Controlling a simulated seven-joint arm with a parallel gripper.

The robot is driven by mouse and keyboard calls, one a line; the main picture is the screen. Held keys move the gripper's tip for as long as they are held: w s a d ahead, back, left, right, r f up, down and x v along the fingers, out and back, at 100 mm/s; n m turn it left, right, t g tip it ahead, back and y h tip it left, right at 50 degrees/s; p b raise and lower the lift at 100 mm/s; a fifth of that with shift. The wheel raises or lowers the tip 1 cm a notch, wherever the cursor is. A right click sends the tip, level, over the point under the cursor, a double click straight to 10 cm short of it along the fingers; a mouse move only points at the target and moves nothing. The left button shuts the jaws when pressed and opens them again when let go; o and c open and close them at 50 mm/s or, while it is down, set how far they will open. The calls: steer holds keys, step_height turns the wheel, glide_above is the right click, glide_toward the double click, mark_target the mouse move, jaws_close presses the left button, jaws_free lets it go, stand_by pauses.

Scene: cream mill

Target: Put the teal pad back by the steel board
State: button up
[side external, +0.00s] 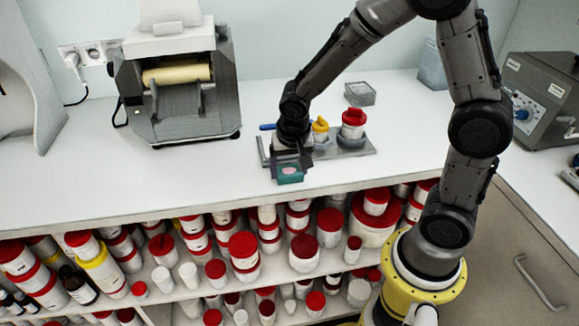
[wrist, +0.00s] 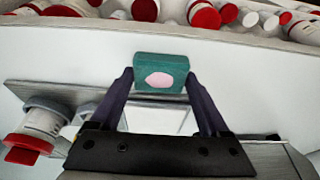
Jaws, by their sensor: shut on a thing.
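The teal pad (wrist: 161,73), a small block with a pale pink patch on its face, sits between the two fingertips of my gripper (wrist: 160,80) in the wrist view. My gripper is shut on it. In the side view the teal pad (side external: 290,175) shows below my gripper (side external: 290,165), near the front edge of the counter. The steel board (side external: 357,153) lies flat just behind, partly hidden by my gripper; it also shows in the wrist view (wrist: 60,92). I cannot tell whether the pad touches the counter.
A red-lidded jar (side external: 353,125) and a yellow-topped jar (side external: 320,130) stand on the board. A clear box (side external: 360,94) is behind. A roller mill (side external: 178,85) stands left. Shelves of red-lidded jars (side external: 243,250) lie below the counter edge. The counter's left front (side external: 90,190) is clear.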

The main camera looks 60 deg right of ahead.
steer(key=o, duration=1)
steer(key=shift+o, duration=0.2)
steer(key=shift+r, duration=0.15)
steer(key=v, duration=1.1)
steer(key=s+r+n+t, duration=0.1)
steer(key=s+n, duration=0.2)
steer(key=s, duration=0.2)
steer(key=s+r+n+t+y, duration=0.1)
steer(key=s+r+n, duration=0.1)
steer(key=s, duration=0.4)
steer(key=s+a+r+n+t+y, duration=0.1)
steer(key=s+n, duration=0.3)
steer(key=s, duration=0.1)
steer(key=shift+s+r, duration=0.25)
steer(key=shift+r, duration=0.1)
